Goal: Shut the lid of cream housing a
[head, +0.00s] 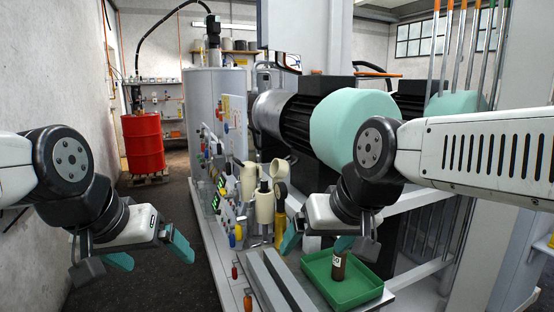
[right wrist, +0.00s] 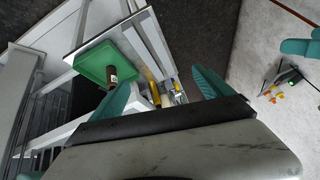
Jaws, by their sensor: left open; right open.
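Several cream cylindrical housings stand together at the panel's right side in the head view. One (head: 247,181) is upright at the left, one (head: 264,207) has a dark top in the middle, and one (head: 279,171) at the right shows a round end. I cannot tell which is cream housing a, or how its lid sits. My right gripper (head: 318,242) is open and empty, in front and to the right of the housings, apart from them. It also shows in the right wrist view (right wrist: 165,84). My left gripper (head: 150,254) is open and empty, well left of the panel.
A green tray (head: 318,279) holding a brown labelled bottle (head: 339,268) lies below my right gripper. A yellow cylinder (head: 280,228) stands below the housings. Grey rails (head: 278,283) lie left of the tray. A red drum (head: 143,143) stands far back. The left floor is clear.

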